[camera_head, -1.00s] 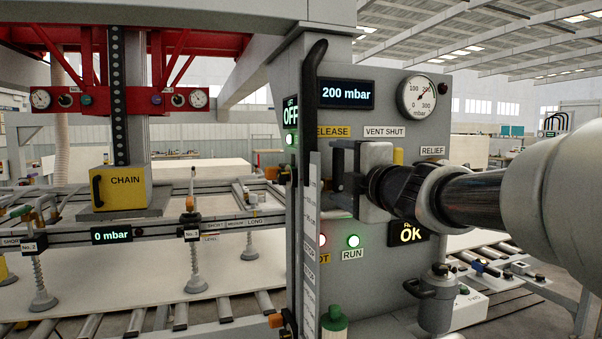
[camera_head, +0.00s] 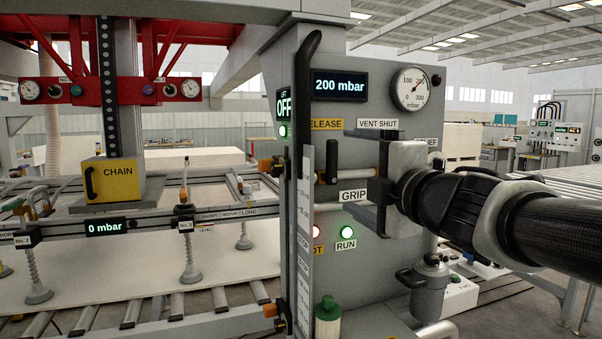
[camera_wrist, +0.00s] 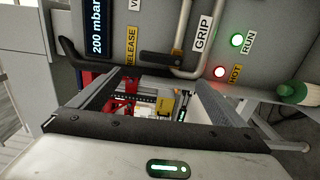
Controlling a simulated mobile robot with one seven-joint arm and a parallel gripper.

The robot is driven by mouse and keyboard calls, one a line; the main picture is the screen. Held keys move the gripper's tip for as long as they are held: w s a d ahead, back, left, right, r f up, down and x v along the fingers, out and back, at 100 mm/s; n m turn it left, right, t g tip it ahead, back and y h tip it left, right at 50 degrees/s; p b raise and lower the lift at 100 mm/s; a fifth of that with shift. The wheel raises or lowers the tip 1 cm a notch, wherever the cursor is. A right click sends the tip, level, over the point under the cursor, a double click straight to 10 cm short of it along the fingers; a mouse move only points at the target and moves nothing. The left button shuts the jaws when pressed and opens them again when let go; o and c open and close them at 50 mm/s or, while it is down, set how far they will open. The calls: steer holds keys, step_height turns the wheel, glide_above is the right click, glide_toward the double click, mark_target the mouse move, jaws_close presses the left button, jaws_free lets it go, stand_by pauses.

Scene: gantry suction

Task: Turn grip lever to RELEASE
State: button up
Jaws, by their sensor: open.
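The grip lever (camera_head: 332,162) is a short black handle on the grey panel. In the head view it stands upright between the RELEASE label (camera_head: 327,124) and the GRIP label (camera_head: 353,196). In the wrist view the lever (camera_wrist: 160,59) shows as a dark bar beside a yellow piece. My gripper (camera_head: 362,160) is open and empty, just right of the lever. In the wrist view its two fingers are spread wide, with the space between my gripper's tips (camera_wrist: 163,82) clear. The lever lies beyond the tips; I cannot tell the exact gap.
A long black bent handle (camera_head: 304,100) runs down the panel's left edge. The pressure display (camera_head: 340,86) reads 200 mbar and a round gauge (camera_head: 411,89) sits right of it. The RUN lamp (camera_head: 347,232) glows green. A green-capped bottle (camera_head: 327,318) stands below.

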steer(key=p+v, duration=0.1)
steer(key=v, duration=0.7)
steer(key=shift+p, duration=0.3)
